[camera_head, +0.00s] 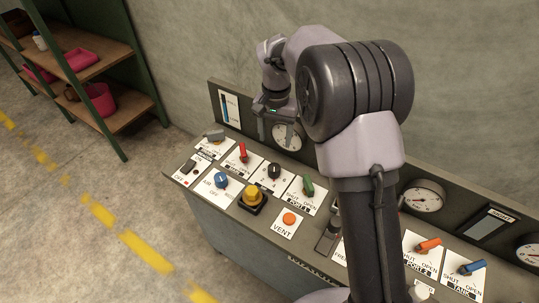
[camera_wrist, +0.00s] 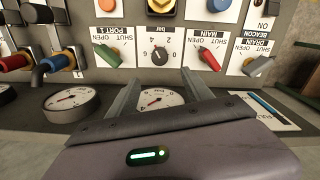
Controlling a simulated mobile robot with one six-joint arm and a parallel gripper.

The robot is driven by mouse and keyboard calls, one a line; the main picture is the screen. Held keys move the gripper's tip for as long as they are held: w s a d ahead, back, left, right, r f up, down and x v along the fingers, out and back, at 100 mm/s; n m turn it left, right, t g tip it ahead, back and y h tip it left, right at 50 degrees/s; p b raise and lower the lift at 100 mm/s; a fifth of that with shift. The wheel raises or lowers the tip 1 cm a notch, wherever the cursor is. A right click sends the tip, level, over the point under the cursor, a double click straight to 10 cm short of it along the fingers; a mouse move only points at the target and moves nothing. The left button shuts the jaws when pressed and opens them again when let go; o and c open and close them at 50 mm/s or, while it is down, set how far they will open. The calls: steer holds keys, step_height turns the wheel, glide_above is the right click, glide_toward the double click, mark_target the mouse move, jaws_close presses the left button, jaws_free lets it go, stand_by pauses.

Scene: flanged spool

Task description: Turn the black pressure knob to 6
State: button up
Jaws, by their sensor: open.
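The black pressure knob (camera_head: 274,171) sits on a white numbered plate on the sloping panel, between the red and green levers. It also shows in the wrist view (camera_wrist: 159,55), where the plate reads "bar" and appears upside down. I cannot tell for sure which number the knob points to. My gripper (camera_head: 268,132) is over the back of the panel, in front of a round gauge. In the wrist view its two fingers (camera_wrist: 161,80) stand apart with nothing held between them. The knob lies beyond the fingertips, apart from them.
A red lever (camera_head: 242,152) and a green lever (camera_head: 308,186) flank the knob closely. A yellow button (camera_head: 253,195) and an orange vent button (camera_head: 289,218) are in front. Gauges line the upright back panel (camera_head: 300,150). A shelf (camera_head: 108,62) stands at left; the floor there is clear.

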mark_target(274, 166)
step_height(274, 166, down, 15)
steer(key=b, duration=0.4)
jaws_close()
